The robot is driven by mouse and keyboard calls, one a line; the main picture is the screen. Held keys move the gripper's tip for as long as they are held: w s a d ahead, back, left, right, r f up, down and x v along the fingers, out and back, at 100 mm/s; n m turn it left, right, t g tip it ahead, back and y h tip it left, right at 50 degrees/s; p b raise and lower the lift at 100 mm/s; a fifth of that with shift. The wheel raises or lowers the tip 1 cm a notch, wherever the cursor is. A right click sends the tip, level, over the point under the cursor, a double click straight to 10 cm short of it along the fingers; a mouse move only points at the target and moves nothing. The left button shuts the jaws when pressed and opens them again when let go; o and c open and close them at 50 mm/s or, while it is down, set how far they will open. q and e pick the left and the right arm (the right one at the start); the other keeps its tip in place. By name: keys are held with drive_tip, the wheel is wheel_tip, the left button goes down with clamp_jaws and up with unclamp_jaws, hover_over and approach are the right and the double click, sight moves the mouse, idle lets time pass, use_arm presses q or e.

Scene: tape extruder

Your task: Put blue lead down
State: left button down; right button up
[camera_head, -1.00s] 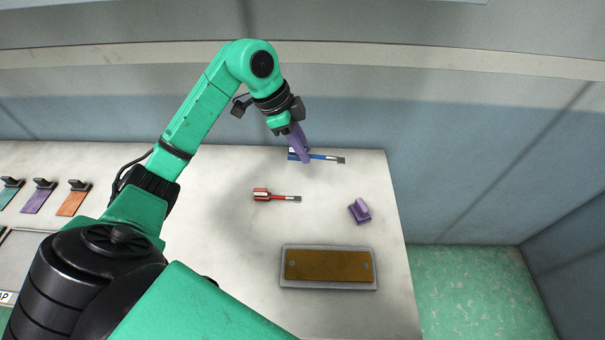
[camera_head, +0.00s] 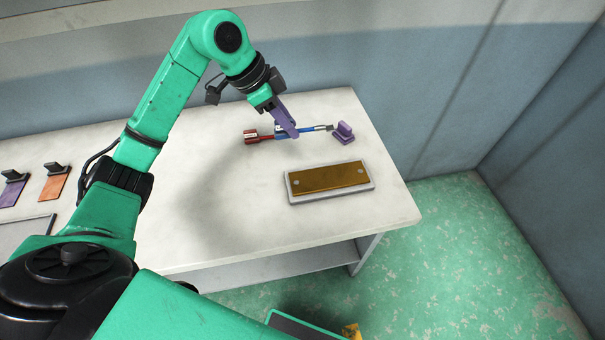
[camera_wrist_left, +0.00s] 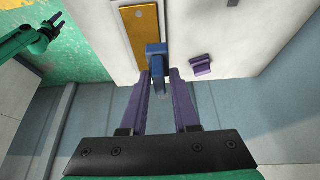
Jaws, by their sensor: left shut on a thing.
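The blue lead (camera_head: 309,130) is in the purple fingers of my left gripper (camera_head: 289,134), over the white table. In the left wrist view the blue lead (camera_wrist_left: 155,64) shows between the two fingers, its grey end toward the wrist. In the head view its tip overlaps the edge of a purple block (camera_head: 343,135); I cannot tell whether they touch or how high the lead is. A red lead (camera_head: 252,137) lies beside it, its right part covered by the gripper and blue lead. My right arm's end (camera_wrist_left: 60,18) shows small in the left wrist view, too small to read.
A brown plate in a grey tray (camera_head: 289,190) lies nearer the front edge. Orange (camera_head: 55,182) and purple (camera_head: 12,189) pieces sit at the far left. The table (camera_head: 215,215) is bare between them. A wall stands behind.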

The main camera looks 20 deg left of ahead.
use_arm(q)
drive_tip(key=f, duration=0.5)
drive_tip(key=shift+s+a+f, duration=0.15)
drive_tip(key=shift+s+f, duration=0.05)
drive_tip(key=shift+f, duration=0.2)
hover_over(297, 173)
drive_tip(key=s+a, duration=0.1)
drive_tip(key=a, duration=0.1)
drive_tip(key=f, duration=0.4)
drive_tip(key=shift+d+f, duration=0.15)
drive_tip(key=shift+d, duration=0.1)
wheel_tip(297, 173, down, 3)
drive_tip(key=shift+w+f+p, duration=0.1)
drive_tip(key=shift+p, duration=0.2)
drive_tip(key=shift+f, duration=0.1)
drive_tip(key=c, duration=0.7)
unclamp_jaws()
drive_tip(key=shift+o, duration=0.2)
use_arm(e)
drive_tip(key=shift+s+d+r, duration=0.1)
drive_tip(key=shift+s+r, duration=0.15)
drive_tip(key=shift+s, duration=0.35)
